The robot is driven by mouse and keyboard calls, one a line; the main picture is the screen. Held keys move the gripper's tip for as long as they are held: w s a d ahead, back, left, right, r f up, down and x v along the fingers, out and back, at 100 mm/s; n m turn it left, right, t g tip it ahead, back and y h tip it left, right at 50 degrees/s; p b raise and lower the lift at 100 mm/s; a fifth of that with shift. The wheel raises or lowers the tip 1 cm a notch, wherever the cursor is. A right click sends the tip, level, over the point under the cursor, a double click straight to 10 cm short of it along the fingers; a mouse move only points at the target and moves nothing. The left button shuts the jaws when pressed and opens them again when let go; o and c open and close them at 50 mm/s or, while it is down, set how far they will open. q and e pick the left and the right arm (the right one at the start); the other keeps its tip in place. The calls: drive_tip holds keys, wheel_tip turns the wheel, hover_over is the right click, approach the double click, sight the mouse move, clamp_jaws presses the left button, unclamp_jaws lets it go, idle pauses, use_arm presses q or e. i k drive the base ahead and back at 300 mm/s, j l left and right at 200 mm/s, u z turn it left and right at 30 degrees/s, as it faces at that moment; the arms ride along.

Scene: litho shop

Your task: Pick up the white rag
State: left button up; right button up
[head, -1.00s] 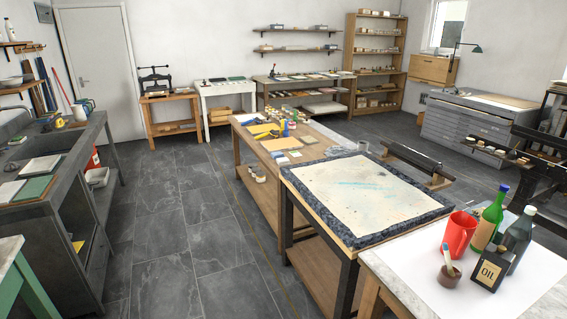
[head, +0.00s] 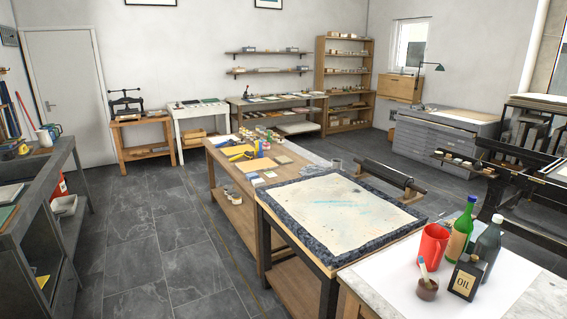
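I cannot make out a white rag for certain in the head view. A pale, folded-looking white bundle (head: 297,128) lies low under the back table, too small to identify. A large off-white sheet or surface (head: 322,212) with faint blue marks lies flat on the dark stone slab at the centre. Neither of my grippers shows in the head view.
A grey sink bench (head: 48,180) stands left. Tiled floor (head: 150,240) between is clear.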

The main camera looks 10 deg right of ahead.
sight(258, 182)
drive_tip(key=i+j, duration=0.15)
drive_tip(key=i, duration=0.35)
drive_tip(key=i+j, duration=0.2)
drive_tip(key=i, duration=0.25)
drive_tip(key=i+j, duration=0.15)
drive_tip(key=i, duration=0.35)
drive_tip(key=i+j, duration=0.2)
drive_tip(key=i, duration=0.3)
drive_tip(key=i+j, duration=0.15)
drive_tip(key=i, duration=0.3)
drive_tip(key=i+j, duration=0.2)
drive_tip(key=i, duration=0.3)
drive_tip(key=i+j, duration=0.15)
drive_tip(key=i, duration=0.35)
drive_tip(key=i+j, duration=0.2)
drive_tip(key=i, duration=0.25)
